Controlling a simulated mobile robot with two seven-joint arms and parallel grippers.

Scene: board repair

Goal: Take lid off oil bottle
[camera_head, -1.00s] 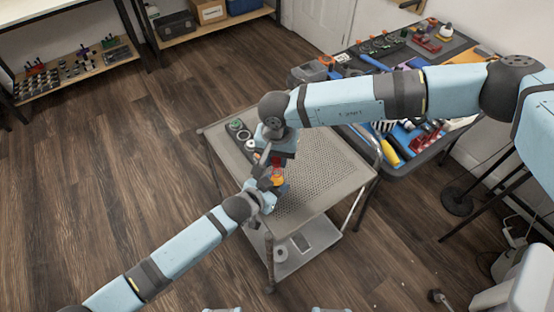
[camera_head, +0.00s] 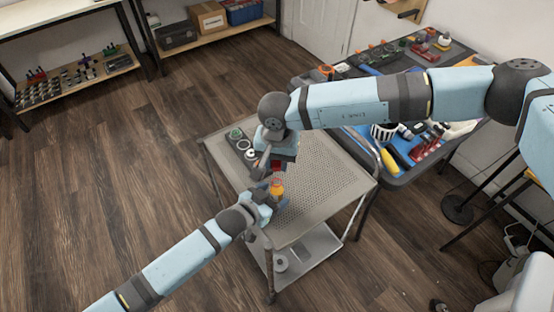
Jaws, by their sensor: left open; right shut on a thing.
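The oil bottle (camera_head: 277,189), small and amber-orange, stands on the perforated top of the metal cart (camera_head: 325,182). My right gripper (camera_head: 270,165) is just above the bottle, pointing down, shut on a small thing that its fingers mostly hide. A dark red patch (camera_head: 277,165) shows at its fingers; I cannot tell if this is the lid or part of the gripper. My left gripper (camera_head: 272,199) is open low beside the bottle, on its near side. Whether its fingers touch the bottle is too small to tell.
A dark tray (camera_head: 240,142) with round parts lies at the cart's back left. A tool-covered table (camera_head: 395,172) stands right behind the cart. The cart's right half is clear. A lower shelf (camera_head: 305,250) holds a white roll. Shelves stand along the back wall.

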